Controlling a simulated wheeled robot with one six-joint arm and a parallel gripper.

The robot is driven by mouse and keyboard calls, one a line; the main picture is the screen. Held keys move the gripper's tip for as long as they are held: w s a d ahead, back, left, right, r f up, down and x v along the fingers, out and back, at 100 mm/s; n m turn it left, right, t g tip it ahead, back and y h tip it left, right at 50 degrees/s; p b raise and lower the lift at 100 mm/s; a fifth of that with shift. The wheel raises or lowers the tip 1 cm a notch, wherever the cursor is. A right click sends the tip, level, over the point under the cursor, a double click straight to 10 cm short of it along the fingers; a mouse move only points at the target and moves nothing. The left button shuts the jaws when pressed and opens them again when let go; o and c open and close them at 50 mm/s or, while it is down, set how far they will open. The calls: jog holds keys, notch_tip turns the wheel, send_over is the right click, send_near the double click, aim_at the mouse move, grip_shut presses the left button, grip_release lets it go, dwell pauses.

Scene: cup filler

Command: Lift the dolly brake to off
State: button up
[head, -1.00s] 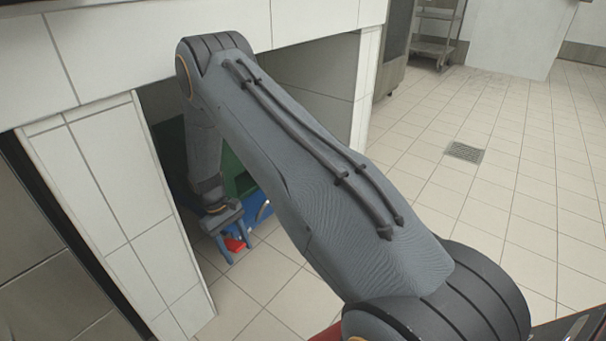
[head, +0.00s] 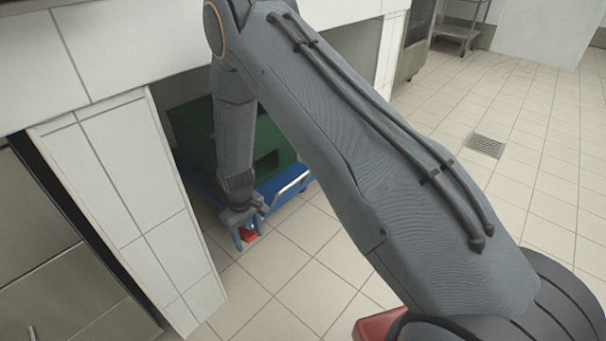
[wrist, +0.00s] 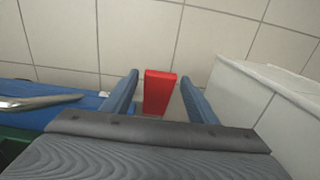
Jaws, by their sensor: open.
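The dolly brake is a red pedal (wrist: 159,92). In the wrist view it lies between the two fingers of my gripper (wrist: 160,98), with a gap on each side. In the head view the red pedal (head: 248,236) shows low at the front of the blue dolly (head: 281,190), partly behind my gripper (head: 247,233). My gripper is open and points down at the pedal. Whether the fingers touch it cannot be told. The dolly's blue deck (wrist: 106,101) and metal handle bar (wrist: 38,102) show at the left of the wrist view.
A green crate (head: 193,128) stands on the dolly inside the tiled recess. A tiled wall end (head: 140,200) stands close to the left of my gripper; it also shows at right in the wrist view (wrist: 240,95). Open tiled floor lies to the right.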

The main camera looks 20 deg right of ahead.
aim_at(248, 235)
notch_tip(248, 235, up, 5)
jog(key=shift+d+p, duration=0.1)
jog(key=shift+p, duration=0.8)
jog(key=s+d+r+m+t, duration=0.1)
jog(key=s+d+r+m, duration=0.1)
jog(key=s+d+r, duration=0.2)
jog(key=s+d+r+m, duration=0.2)
jog(key=d+r, duration=0.8)
jog(key=r, duration=0.8)
jog(key=shift+s+d+r+t, duration=0.3)
jog(key=shift+s+t, duration=0.1)
jog(key=shift+s, duration=0.5)
